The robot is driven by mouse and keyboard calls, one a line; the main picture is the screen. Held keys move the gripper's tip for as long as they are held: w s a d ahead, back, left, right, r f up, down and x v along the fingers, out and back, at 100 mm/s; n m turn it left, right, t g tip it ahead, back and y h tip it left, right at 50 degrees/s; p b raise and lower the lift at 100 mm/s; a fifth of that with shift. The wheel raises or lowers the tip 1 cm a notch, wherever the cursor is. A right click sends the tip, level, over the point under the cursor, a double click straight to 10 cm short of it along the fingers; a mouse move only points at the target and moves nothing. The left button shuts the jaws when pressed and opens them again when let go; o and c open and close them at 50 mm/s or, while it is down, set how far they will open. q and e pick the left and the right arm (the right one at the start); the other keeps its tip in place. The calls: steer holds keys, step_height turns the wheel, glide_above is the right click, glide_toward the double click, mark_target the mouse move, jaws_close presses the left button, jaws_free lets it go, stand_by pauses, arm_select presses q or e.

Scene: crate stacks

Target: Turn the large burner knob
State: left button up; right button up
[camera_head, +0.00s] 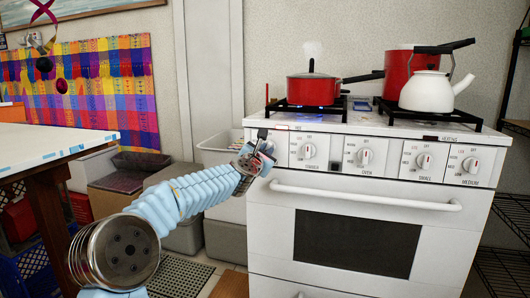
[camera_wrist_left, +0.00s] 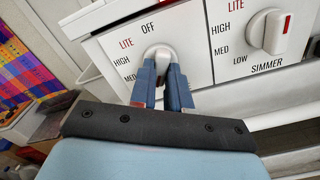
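The large burner knob (camera_wrist_left: 160,52) is the leftmost white knob on the stove's front panel. The marks OFF, LITE, HIGH and MED show around it; its name label is hidden behind my gripper. My left gripper (camera_wrist_left: 162,72) has a blue finger on each side of the knob's grip, and both appear to touch it. In the head view my left gripper (camera_head: 264,150) reaches the panel's left end and mostly hides this knob. The simmer knob (camera_wrist_left: 268,32) is just to its right, apart from my fingers. My right gripper is not in view.
The oven handle (camera_head: 365,196) sticks out below the knobs. A red pan (camera_head: 312,89), a red pot (camera_head: 398,65) and a white kettle (camera_head: 427,92) stand on the stove. A white table (camera_head: 50,150) is at left; bins stand beside the stove.

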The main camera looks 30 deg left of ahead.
arm_select(q)
jaws_close()
